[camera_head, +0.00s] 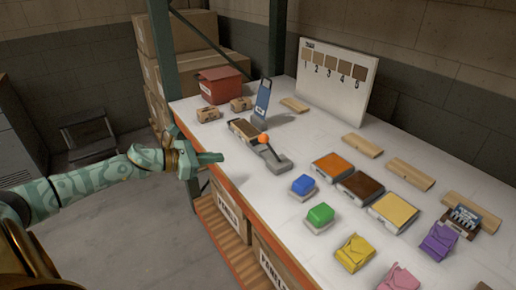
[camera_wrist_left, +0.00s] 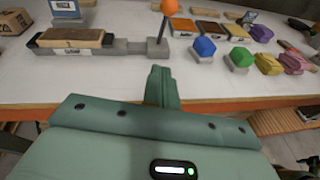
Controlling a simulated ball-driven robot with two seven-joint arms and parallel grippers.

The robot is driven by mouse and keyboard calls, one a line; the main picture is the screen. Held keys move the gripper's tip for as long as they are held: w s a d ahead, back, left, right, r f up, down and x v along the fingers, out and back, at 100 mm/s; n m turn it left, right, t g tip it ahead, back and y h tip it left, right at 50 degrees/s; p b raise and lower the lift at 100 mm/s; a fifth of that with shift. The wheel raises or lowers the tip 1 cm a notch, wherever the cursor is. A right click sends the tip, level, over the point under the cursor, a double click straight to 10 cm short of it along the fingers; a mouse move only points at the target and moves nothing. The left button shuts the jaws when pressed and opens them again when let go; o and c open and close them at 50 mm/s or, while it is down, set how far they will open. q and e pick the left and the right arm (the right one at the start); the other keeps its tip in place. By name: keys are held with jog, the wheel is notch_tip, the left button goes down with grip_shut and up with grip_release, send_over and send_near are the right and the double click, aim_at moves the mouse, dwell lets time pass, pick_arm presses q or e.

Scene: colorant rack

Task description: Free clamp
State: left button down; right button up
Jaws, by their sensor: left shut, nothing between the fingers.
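The grey clamp (camera_head: 277,161) stands near the table's front edge, with an orange ball (camera_head: 263,139) on its lever. In the left wrist view the clamp (camera_wrist_left: 125,47) is a long grey base, and its lever with the orange ball (camera_wrist_left: 169,7) stands upright at the right end. A wooden block (camera_head: 243,129) sits at the clamp's left end; it also shows in the left wrist view (camera_wrist_left: 70,38). My left gripper (camera_head: 217,157) is shut and empty, apart from the clamp, just off the table's front edge. In the left wrist view its fingers (camera_wrist_left: 162,84) are together. My right gripper is not in view.
A blue upright holder (camera_head: 262,100) stands behind the clamp. A red box (camera_head: 220,86) and small cartons (camera_head: 208,114) are at the left. Blue (camera_head: 303,185) and green (camera_head: 320,214) blocks lie to the right. A green rack post (camera_head: 277,40) rises at the back.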

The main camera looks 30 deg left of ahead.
pick_arm(q)
jog(key=b, duration=0.2)
send_near(271, 148)
jog(key=w+f, duration=0.2)
jog(key=f, duration=0.1)
jog(key=shift+d+f, duration=0.2)
jog(key=shift+f, duration=0.1)
jog(key=shift+w+d+r+p, duration=0.35)
jog(key=shift+w+d+r, duration=0.1)
jog(key=shift+w, duration=0.2)
jog(key=shift+w+d+r+p, duration=0.35)
jog(key=shift+w+d+r, duration=0.1)
jog(key=shift+w, duration=0.15)
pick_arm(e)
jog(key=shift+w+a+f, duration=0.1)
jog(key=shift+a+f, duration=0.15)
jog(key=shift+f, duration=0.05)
